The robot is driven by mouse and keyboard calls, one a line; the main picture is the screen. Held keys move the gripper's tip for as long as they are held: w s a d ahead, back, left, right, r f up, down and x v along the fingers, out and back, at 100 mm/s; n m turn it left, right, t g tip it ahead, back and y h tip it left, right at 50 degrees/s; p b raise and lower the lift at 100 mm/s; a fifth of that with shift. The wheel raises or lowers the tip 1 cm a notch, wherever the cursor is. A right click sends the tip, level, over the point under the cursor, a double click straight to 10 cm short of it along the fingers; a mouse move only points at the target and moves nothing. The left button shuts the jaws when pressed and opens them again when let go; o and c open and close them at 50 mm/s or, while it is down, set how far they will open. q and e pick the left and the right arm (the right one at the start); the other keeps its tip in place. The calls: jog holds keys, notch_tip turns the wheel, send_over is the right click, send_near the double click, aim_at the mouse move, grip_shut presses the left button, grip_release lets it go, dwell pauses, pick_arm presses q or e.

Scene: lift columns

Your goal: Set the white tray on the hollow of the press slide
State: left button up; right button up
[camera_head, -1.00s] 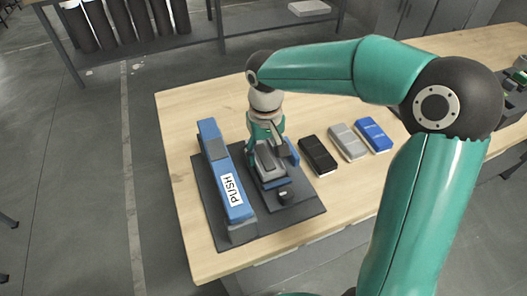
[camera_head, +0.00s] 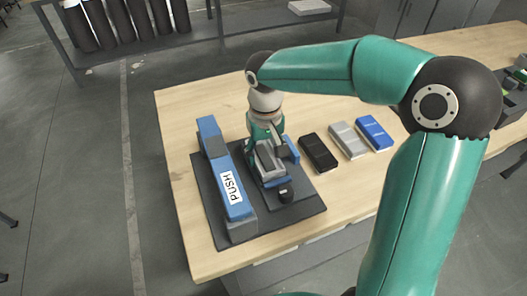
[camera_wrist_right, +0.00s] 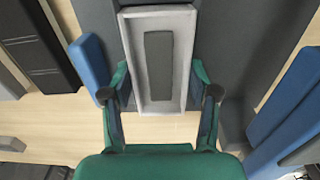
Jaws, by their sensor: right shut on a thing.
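The white tray (camera_head: 265,160), pale-rimmed with a darker grey middle, is over the slide part of the press. In the right wrist view the tray (camera_wrist_right: 131,40) is between the two fingers. My right gripper (camera_wrist_right: 160,92) is shut on it by its sides. In the head view the right gripper (camera_head: 267,150) is at the slide, and its fingers partly cover the tray. My left gripper is not in view.
A long blue bar labelled PUSH (camera_head: 231,190) stands left of the slide on a dark base plate (camera_head: 285,231). Black (camera_head: 318,153), grey (camera_head: 348,141) and blue (camera_head: 375,133) blocks lie to the right on the wooden table (camera_head: 185,104). A blue upright (camera_head: 291,150) stands close beside the gripper.

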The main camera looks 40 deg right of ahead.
jog(key=shift+f, duration=0.15)
jog(key=o, duration=1.2)
jog(key=shift+o, duration=0.2)
jog(key=shift+o, duration=1.1)
jog(key=shift+r+p, duration=2.95)
jog(key=shift+r, duration=0.6)
